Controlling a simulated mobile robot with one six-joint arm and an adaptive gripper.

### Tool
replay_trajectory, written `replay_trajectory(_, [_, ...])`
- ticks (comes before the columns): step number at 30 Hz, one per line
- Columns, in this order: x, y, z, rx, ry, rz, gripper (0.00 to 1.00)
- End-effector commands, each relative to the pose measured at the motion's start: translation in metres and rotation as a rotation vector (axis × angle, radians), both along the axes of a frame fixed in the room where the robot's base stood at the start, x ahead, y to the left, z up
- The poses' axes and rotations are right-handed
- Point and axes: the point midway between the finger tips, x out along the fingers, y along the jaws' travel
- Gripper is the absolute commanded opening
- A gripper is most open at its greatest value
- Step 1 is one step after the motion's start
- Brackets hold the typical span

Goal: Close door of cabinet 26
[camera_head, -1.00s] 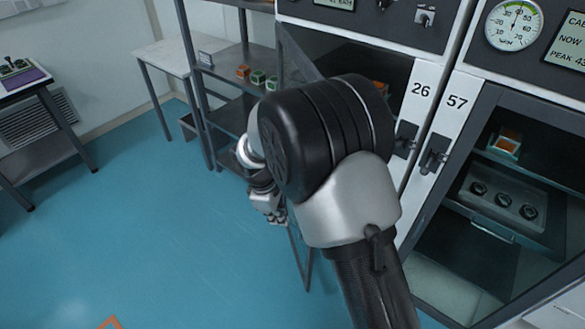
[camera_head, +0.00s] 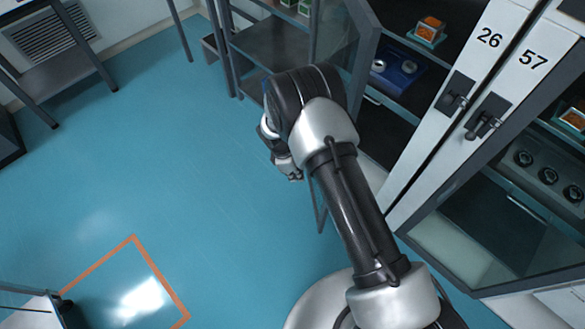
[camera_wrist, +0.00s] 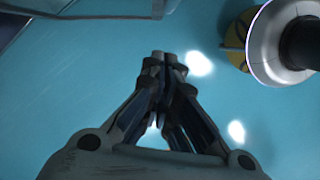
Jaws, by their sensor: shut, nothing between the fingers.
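Cabinet 26 (camera_head: 488,41) stands at the upper right in the head view, its front open onto dark shelves. Its glass door with a dark frame (camera_head: 362,45) is swung out to the left of the opening. My gripper (camera_head: 294,176) hangs on the left side of the arm, in front of the door area. In the wrist view my gripper (camera_wrist: 163,56) is shut and empty, above blue floor. Whether it touches the door cannot be told.
Cabinet 57 (camera_head: 532,58) adjoins on the right, with a dark-framed opening. Cabinet 26 holds an orange-topped item (camera_head: 430,29) and a blue tray (camera_head: 401,82). A grey shelf rack (camera_head: 275,45) stands behind the door. The floor (camera_head: 150,180) to the left is clear.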

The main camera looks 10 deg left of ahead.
Motion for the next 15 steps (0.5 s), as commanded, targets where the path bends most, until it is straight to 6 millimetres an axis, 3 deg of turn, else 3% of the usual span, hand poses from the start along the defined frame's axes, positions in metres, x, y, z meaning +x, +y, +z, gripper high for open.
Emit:
replay_trajectory(6, [0.004,-0.031,-0.003,0.001,-0.002,-0.004,0.0])
replay_trajectory(15, [0.004,-0.041,-0.002,0.001,-0.002,0.0,0.0])
